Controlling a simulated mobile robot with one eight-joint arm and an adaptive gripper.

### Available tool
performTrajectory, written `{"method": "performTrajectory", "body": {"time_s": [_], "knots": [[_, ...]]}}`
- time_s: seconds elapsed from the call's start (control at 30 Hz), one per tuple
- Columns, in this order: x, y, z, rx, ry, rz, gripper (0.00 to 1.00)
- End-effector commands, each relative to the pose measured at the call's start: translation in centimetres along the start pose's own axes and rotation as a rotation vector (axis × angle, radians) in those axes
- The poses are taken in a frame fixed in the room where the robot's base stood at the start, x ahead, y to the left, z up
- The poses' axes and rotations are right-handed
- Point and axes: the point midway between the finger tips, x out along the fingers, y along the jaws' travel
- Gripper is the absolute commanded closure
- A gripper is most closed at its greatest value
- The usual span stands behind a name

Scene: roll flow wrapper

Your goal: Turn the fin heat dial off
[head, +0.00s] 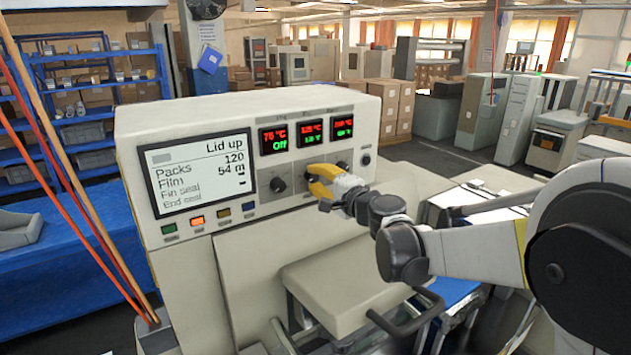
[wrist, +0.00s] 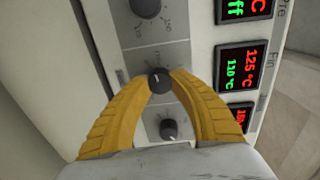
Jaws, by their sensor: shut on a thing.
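The fin heat dial (wrist: 160,81) is the dark middle knob in the wrist view, beside a display (wrist: 240,66) marked Fin. That display reads about 125 °C in red and 110 °C in green. My gripper (wrist: 161,78) has its yellow fingers on either side of this knob and is shut on it. In the head view my gripper (head: 322,180) is at the front panel of the machine (head: 240,115), below the middle display (head: 312,131), and hides the fin dial.
One dial (head: 278,185) is left of my gripper under a display (head: 273,139) showing Off in green. Another dial (wrist: 168,129) is close to my fingers in the wrist view. A screen (head: 198,172) reads "Lid up". A beige block (head: 345,290) is below my gripper.

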Motion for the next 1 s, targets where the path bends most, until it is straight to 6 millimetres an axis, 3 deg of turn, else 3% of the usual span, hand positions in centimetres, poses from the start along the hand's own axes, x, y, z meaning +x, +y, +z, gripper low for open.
{"method": "performTrajectory", "body": {"time_s": [0.5,1.0], "knots": [[0.02,-0.17,-0.07,-0.328,0.022,0.002,1.0],[0.04,-0.23,-0.07,-0.387,0.025,0.002,1.0]]}}
